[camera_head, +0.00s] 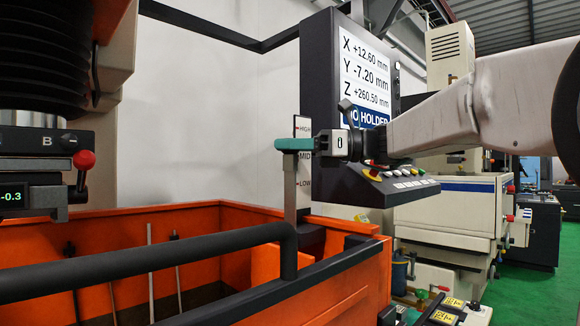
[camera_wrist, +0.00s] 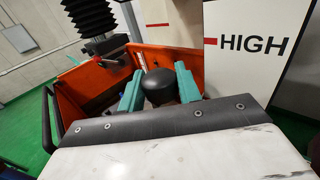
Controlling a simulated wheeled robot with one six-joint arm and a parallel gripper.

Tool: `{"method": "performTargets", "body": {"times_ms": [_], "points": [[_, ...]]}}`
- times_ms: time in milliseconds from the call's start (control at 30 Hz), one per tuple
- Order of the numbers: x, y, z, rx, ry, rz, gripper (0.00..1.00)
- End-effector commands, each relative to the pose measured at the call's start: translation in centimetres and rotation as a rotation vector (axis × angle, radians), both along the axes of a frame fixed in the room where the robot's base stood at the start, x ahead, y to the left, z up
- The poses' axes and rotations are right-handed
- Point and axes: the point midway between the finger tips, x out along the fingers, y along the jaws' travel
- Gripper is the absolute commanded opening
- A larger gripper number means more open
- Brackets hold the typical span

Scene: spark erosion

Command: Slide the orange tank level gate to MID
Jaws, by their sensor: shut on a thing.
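The orange tank (camera_head: 335,275) fills the lower left of the head view. My gripper (camera_head: 285,144) has teal fingers and crosses the scale between HIGH and MID, just above the MID label. In the wrist view the fingers (camera_wrist: 161,88) are shut on a round black knob (camera_wrist: 159,84), the gate's handle. The knob is hidden by the fingers in the head view. The HIGH label (camera_wrist: 252,44) shows large at right in the wrist view.
A black rail (camera_head: 150,262) runs along the tank's front. A display console (camera_head: 345,90) with buttons stands right behind the scale, close to my wrist. A machine head with a red knob (camera_head: 84,159) hangs at left. The wall behind the tank is bare.

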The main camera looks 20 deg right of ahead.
Motion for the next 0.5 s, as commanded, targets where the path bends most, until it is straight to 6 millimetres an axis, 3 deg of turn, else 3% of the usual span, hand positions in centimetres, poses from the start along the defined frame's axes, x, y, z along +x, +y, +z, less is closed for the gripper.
{"method": "performTargets", "body": {"times_ms": [100, 367, 400, 500], "points": [[0.01, -0.01, 0.91, 0.001, -0.001, -0.001, 0.00], [0.00, -0.01, 0.92, 0.002, -0.001, -0.001, 0.00], [0.00, -0.01, 0.92, 0.002, -0.001, -0.001, 0.42], [0.00, -0.01, 0.90, 0.001, 0.001, -0.001, 0.42]]}}
